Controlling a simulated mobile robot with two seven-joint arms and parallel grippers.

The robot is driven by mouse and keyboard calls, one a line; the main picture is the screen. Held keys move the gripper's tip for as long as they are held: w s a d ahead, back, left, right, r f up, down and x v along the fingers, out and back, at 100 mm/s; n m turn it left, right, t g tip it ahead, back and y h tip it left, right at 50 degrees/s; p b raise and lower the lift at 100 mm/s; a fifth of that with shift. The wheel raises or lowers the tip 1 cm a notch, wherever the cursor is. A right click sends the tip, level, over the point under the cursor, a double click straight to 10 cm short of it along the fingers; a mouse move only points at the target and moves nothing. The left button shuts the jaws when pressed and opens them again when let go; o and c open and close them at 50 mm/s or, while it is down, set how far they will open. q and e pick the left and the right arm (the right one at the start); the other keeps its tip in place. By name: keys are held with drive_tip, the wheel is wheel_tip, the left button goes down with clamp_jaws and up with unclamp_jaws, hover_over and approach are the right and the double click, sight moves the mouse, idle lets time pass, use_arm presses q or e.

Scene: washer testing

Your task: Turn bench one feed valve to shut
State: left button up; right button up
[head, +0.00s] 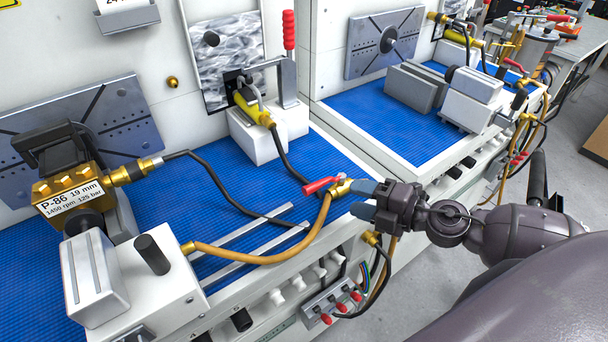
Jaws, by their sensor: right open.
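A brass valve (341,188) with a red lever (321,185) sits at the front right corner of the nearer bench. The lever points left in the head view, over the blue mat. A tan hose (318,232) runs from the valve along the bench. My right gripper (363,199) is just right of the valve, with its blue-grey fingertips apart and pointing at it. The fingers look empty and close to the brass body; I cannot tell whether they touch it. My left gripper is out of view.
A brass pump labelled P-86 (68,190) stands at the left of the nearer bench. A red-handled clamp (288,70) stands at the back. A second bench with a blue mat (385,125) is behind my right gripper. Red-tipped connectors (327,318) hang at the front edge.

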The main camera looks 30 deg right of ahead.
sight(320, 187)
drive_tip(key=x, duration=0.2)
drive_tip(key=p+x, duration=0.1)
drive_tip(key=x, duration=0.1)
drive_tip(key=shift+s+a+r, duration=0.15)
drive_tip(key=shift+a+r, duration=0.1)
drive_tip(key=x, duration=0.5)
drive_tip(key=shift+f+p, duration=0.15)
drive_tip(key=shift+p, duration=0.25)
drive_tip(key=shift+w+a+f, duration=0.1)
drive_tip(key=shift+w+a, duration=0.2)
drive_tip(key=shift+w, duration=0.25)
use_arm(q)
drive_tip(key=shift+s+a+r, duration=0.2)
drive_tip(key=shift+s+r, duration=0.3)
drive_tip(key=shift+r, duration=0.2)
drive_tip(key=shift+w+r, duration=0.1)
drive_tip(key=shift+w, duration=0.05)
use_arm(e)
drive_tip(key=shift+c, duration=0.5)
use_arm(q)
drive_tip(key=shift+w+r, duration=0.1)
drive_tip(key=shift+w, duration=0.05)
use_arm(e)
clamp_jaws()
